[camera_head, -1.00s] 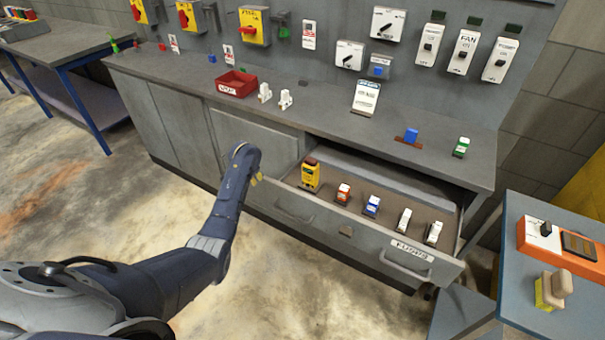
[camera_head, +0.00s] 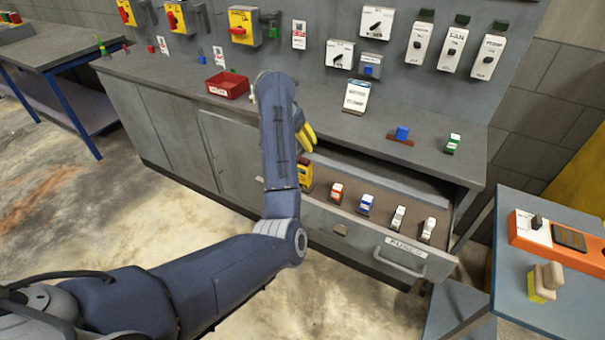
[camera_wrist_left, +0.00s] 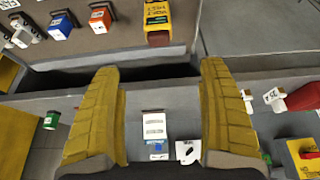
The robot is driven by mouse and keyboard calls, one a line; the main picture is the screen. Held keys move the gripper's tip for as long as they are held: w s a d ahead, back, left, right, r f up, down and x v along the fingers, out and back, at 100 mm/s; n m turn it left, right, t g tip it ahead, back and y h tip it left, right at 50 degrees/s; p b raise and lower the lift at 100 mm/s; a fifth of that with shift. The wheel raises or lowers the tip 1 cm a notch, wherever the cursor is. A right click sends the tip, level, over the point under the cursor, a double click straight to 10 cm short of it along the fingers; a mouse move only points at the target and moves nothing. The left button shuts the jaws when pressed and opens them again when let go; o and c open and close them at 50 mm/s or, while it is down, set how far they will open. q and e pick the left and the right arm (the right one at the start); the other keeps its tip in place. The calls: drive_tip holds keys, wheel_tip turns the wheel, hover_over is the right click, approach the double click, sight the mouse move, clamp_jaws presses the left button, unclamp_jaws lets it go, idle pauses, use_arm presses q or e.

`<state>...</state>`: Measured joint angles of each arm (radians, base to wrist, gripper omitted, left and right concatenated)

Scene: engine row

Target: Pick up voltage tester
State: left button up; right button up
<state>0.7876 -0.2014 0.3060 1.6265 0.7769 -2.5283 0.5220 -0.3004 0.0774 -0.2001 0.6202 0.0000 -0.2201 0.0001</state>
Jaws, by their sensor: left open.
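The voltage tester is the yellow block (camera_head: 306,176) with a dark red end at the left of the open drawer. In the head view my left arm partly covers it. In the left wrist view the tester (camera_wrist_left: 157,17) is at the top edge, cut off, with lettering on its face. My left gripper (camera_head: 307,137) has yellow fingers and is open and empty. It hangs over the counter edge near the drawer's left end. In the left wrist view the gripper (camera_wrist_left: 160,75) spreads wide, with the tester beyond its fingertips and apart from them. My right gripper is not in view.
The open drawer (camera_head: 350,232) also holds a red-and-white, a blue-and-white and two white fuse-like blocks. The counter (camera_head: 300,107) carries a red tray (camera_head: 228,86), a white card (camera_head: 356,97) and a blue block (camera_head: 402,132). A side table (camera_head: 515,275) stands at right.

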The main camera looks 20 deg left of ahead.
sight(306, 165)
use_arm(q)
drive_tip(key=x, duration=1.7)
drive_tip(key=shift+s+f, duration=0.2)
drive_tip(key=c, duration=1.6)
drive_tip(key=shift+r, duration=0.1)
